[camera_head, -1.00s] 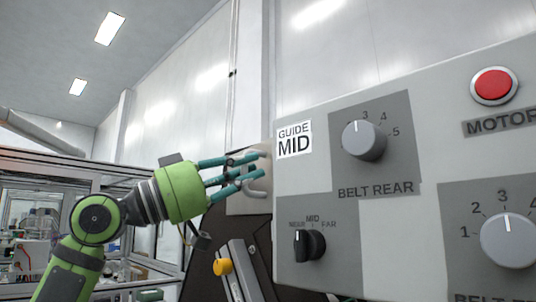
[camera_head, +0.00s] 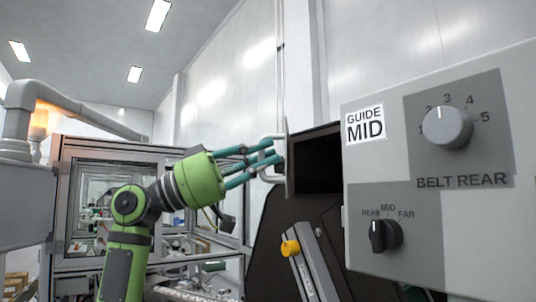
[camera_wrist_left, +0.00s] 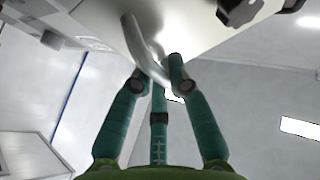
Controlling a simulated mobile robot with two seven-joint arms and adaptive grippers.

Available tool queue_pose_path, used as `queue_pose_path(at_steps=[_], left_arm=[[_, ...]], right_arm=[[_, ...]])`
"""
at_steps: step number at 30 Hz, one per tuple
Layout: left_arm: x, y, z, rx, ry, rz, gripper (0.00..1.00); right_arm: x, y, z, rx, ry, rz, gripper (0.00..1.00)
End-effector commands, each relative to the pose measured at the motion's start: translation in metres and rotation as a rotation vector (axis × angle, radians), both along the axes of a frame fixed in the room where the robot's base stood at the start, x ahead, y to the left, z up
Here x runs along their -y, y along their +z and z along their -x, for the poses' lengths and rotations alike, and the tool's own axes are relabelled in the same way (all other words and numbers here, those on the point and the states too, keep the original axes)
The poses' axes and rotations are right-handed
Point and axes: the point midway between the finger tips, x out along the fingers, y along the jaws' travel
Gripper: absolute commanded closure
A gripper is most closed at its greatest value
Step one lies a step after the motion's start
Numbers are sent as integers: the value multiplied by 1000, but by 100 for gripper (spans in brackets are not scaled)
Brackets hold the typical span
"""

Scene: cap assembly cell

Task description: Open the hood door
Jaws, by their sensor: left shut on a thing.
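The hood door (camera_head: 290,165) is a small pale panel left of the control panel. It stands swung out, nearly edge-on to the head camera, with a dark opening (camera_head: 318,165) beside it. Its pale curved bar handle (camera_head: 270,180) is on the left face. My left gripper (camera_head: 276,158), green with teal fingers, is shut on the handle. In the left wrist view, the handle (camera_wrist_left: 140,40) runs down from the door panel (camera_wrist_left: 185,30) between the fingertips (camera_wrist_left: 157,72). The fingers partly hide the handle. My right gripper is not in view.
The control panel (camera_head: 380,292) with its knobs stands close on the right. A yellow knob (camera_head: 290,248) on a slanted metal bar is below the door. A framed glass enclosure (camera_head: 65,160) stands behind my left arm.

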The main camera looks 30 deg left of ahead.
Motion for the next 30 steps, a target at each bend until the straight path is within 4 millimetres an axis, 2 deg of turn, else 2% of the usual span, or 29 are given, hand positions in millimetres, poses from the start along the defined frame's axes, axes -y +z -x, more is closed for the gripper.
queue_pose_path(at_steps=[9, 10, 12, 23, 26, 30], left_arm=[[-1, -2, -1, -6, 4, -2, 100], [-1, -2, -1, -6, 4, -2, 78], [-1, -2, -1, -5, 3, -2, 57], [-2, -1, 0, -2, 2, 0, 57], [-10, -4, 4, -1, 4, 1, 57], [-30, -14, 15, -4, 6, 1, 57]], right_arm=[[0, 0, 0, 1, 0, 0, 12], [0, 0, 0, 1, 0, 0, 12], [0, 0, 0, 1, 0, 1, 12], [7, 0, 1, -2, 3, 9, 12], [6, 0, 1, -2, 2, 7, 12], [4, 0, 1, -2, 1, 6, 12]])
